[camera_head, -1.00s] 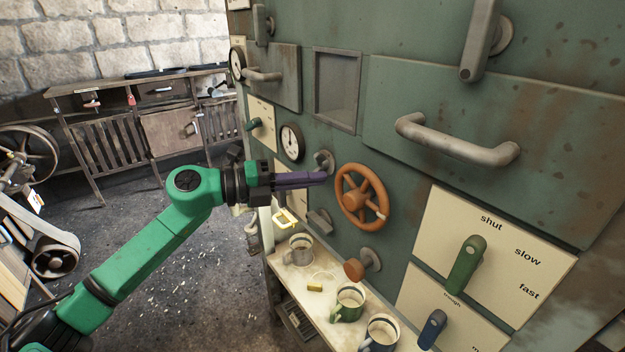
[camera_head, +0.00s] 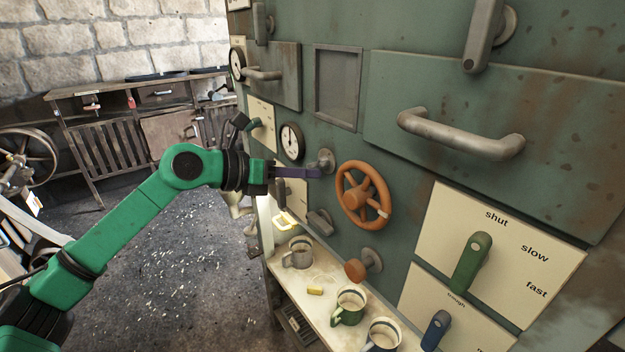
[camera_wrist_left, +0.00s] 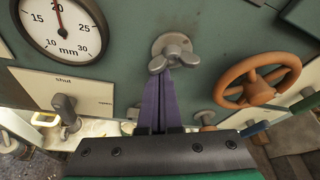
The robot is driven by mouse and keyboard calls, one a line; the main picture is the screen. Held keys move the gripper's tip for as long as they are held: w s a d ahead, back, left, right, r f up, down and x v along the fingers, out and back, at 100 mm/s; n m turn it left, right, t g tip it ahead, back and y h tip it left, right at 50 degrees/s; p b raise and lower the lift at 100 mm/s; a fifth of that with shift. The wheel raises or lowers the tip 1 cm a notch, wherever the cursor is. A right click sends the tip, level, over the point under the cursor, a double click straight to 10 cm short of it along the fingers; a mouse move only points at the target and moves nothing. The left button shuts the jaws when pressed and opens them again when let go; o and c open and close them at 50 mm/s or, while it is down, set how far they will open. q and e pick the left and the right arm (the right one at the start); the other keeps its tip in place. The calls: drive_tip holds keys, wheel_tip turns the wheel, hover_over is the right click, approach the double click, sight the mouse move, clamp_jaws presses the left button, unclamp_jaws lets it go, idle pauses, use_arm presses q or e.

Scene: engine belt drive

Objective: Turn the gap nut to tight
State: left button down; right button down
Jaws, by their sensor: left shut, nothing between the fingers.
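The gap nut, a grey metal wing nut on a round boss (camera_head: 326,160), is on the green machine panel. In the left wrist view the nut (camera_wrist_left: 172,46) has several rounded lobes. My left gripper (camera_head: 319,173) has purple fingers, is shut and holds nothing. In the left wrist view its fingertips (camera_wrist_left: 171,72) reach the lower edge of the nut, between two lobes. I cannot tell if they touch it. A white dial in mm (camera_wrist_left: 60,25) is left of the nut; it also shows in the head view (camera_head: 291,141). My right gripper is not in view.
An orange handwheel (camera_head: 363,195) stands out right of the nut. An orange knob (camera_head: 356,271) and a grey lever (camera_head: 320,221) are below. A shelf (camera_head: 311,305) with mugs runs under the panel. Open floor (camera_head: 190,270) lies to the left.

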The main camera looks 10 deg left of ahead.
use_arm(q)
drive_tip(key=shift+w+a+r+m+t+y+b, duration=0.15)
drive_tip(key=shift+m+t+y, duration=0.1)
drive_tip(key=shift+m, duration=0.3)
drive_tip(key=shift+r+m+t+y+b, duration=0.15)
drive_tip(key=shift+m+y, duration=0.1)
drive_tip(key=shift+m, duration=0.3)
